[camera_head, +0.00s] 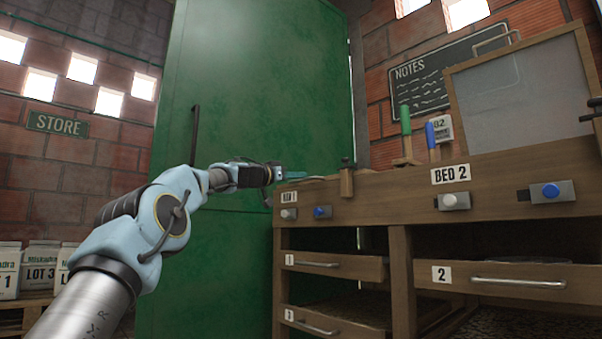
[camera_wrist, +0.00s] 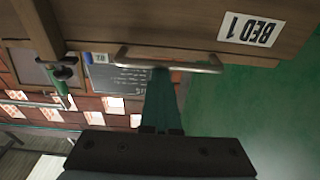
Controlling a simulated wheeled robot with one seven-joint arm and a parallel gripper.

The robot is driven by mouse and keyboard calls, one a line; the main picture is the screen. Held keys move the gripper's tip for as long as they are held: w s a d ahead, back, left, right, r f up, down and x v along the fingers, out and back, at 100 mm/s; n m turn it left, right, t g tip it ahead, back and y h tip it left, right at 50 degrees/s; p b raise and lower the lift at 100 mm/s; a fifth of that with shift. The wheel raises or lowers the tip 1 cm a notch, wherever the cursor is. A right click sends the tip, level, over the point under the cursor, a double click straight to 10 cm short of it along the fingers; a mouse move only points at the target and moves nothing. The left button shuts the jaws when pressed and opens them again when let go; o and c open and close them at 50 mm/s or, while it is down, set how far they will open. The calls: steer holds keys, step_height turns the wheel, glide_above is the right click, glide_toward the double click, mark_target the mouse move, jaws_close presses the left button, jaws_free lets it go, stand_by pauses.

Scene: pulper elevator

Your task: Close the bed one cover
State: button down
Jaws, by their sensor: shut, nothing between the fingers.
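The BED 1 cover is seen nearly edge-on in the head view, and I cannot tell whether it lies fully flat. Above the BED 1 front panel (camera_wrist: 180,22), a grey metal bar handle (camera_wrist: 200,69) shows in the upside-down wrist view. My gripper (camera_head: 290,174) is shut and empty, with teal fingers. It is at the top of the BED 1 end of the wooden bench (camera_head: 380,204), beside the green cabinet. In the wrist view the fingertips (camera_wrist: 163,75) overlap the handle's middle; contact is unclear.
The BED 2 cover (camera_head: 520,90), a framed mesh panel, stands raised at right. A tall green cabinet (camera_head: 260,110) stands close behind my arm. Knobs and drawers line the front.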

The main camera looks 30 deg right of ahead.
steer(key=shift+w+d+f+y, duration=0.15)
steer(key=shift+w+f, duration=0.05)
steer(key=shift+f, duration=0.65)
steer(key=shift+w+d+f+y, duration=0.1)
steer(key=shift+w+f+y, duration=0.1)
steer(key=shift+f, duration=0.6)
steer(key=shift+a, duration=0.1)
steer(key=r+v, duration=0.2)
steer(key=v, duration=0.9)
steer(key=shift+s+r, duration=0.3)
steer(key=shift+s, duration=0.05)
